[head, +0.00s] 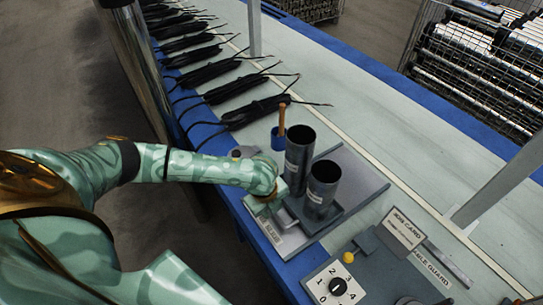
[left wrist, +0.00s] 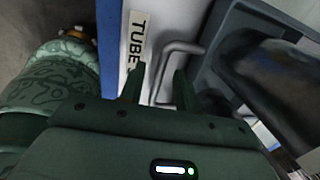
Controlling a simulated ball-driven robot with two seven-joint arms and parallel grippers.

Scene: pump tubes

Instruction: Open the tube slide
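The tube slide (head: 355,172) is a grey tray on the bench's front edge, carrying two dark upright tubes, the rear tube (head: 299,158) and the front tube (head: 321,190). A label starting "TUBE" (left wrist: 137,40) lies on its near side. My left gripper (head: 268,203) reaches the slide's near edge, left of the tubes. In the left wrist view a bent grey bar handle (left wrist: 183,48) shows at the fingers of the gripper (left wrist: 160,72). The fingers are apart, with part of the bar between them; contact cannot be told. My right gripper is not in view.
A blue cup (head: 277,139) with a brown-handled tool stands behind the tubes. A numbered dial panel (head: 322,283), a yellow knob (head: 349,257) and a job card (head: 404,228) lie front right. Several black cable bundles (head: 257,110) line the bench's left side. Wire cages stand behind.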

